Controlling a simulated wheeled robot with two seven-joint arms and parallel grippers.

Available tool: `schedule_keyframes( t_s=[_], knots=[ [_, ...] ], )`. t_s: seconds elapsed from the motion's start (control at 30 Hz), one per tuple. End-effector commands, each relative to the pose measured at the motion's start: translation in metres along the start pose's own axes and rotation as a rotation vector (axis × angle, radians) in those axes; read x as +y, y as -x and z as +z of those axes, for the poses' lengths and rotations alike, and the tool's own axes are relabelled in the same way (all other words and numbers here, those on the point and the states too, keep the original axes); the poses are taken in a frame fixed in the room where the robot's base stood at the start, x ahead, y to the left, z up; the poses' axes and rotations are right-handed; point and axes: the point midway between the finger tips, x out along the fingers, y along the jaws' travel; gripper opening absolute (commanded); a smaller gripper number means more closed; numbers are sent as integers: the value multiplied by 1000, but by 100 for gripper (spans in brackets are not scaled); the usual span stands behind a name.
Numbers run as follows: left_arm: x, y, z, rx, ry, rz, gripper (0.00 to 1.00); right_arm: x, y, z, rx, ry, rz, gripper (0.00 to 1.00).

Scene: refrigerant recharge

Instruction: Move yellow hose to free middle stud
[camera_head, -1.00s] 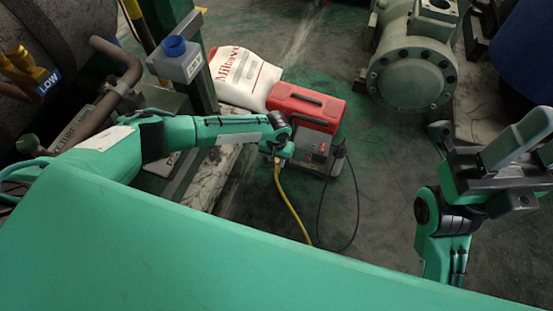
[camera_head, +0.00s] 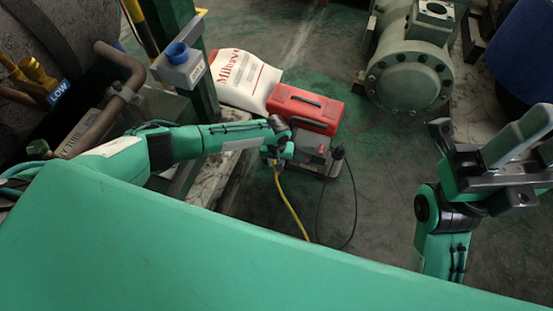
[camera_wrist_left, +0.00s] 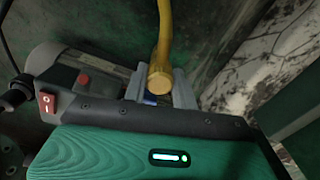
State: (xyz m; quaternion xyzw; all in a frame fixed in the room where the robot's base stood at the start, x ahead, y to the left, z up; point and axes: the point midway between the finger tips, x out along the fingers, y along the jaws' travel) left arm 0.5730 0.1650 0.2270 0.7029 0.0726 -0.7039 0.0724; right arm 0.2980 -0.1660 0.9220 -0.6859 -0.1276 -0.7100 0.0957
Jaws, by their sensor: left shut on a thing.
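The yellow hose (camera_head: 291,207) hangs from my left gripper (camera_head: 276,158) and runs down until my own green body hides it in the head view. In the left wrist view, my left gripper (camera_wrist_left: 160,92) is shut on the hose (camera_wrist_left: 164,35) near its round cut-looking end, between two grey fingers. A small blue part shows just below that end; I cannot tell what it is. My right gripper (camera_head: 487,140) is raised at the right, its fingers apart and empty. I cannot make out the free middle stud in either view.
A small machine (camera_head: 318,152) with a black cable stands right beside my left gripper; its red switch (camera_wrist_left: 47,101) shows in the wrist view. A red toolbox (camera_head: 303,107), white sack (camera_head: 240,80), grey box with blue funnel (camera_head: 180,67) and yellow LOW valve (camera_head: 38,75) are farther off.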

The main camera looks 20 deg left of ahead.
Motion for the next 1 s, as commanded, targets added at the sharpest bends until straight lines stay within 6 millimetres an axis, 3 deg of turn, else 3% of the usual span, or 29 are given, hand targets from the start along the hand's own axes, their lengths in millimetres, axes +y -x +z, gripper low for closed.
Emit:
schedule_keyframes(
  t_s=[0.13,0.57,1.0],
  knots=[
    [1,2,0,1,54,1,6,0,-8,0,0,0,0,44],
    [0,1,-1,2,79,1,6,0,-9,0,0,0,0,44],
    [0,3,0,0,258,1,6,2,-32,1,0,0,0,44]
  ],
)
